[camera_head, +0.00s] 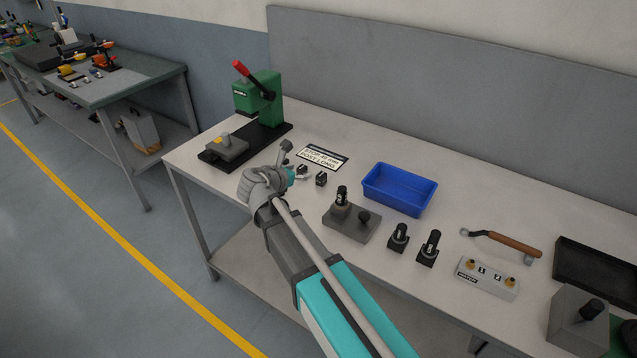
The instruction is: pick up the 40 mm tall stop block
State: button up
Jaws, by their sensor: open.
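My gripper (294,164) is over the left part of the workbench, its fingers apart, with nothing visible between them. A small dark block (321,179) stands on the bench just right of the gripper. Another small dark piece (302,170) shows right at the gripper; I cannot tell whether it is a block or part of a finger. Two black blocks with upright black posts, a shorter one (398,238) and a taller one (429,248), stand near the bench's front edge. No height marking is legible, so I cannot tell which is the 40 mm stop block.
A green press with a red lever (261,98) stands behind the gripper. A printed sign (322,157) lies nearby.

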jog(key=shift+w+a+f+b, duration=0.1)
jog(key=shift+w+f+b, duration=0.05)
jog(key=shift+f+b, duration=2.05)
jog(key=shift+f, duration=0.15)
jog(key=b, duration=0.3)
send_near(323, 174)
jog(key=x, duration=0.3)
jog(key=shift+f, duration=0.1)
jog(key=shift+w+d+f, duration=0.2)
jog(key=shift+w+d, duration=0.2)
jog(key=shift+w, duration=0.2)
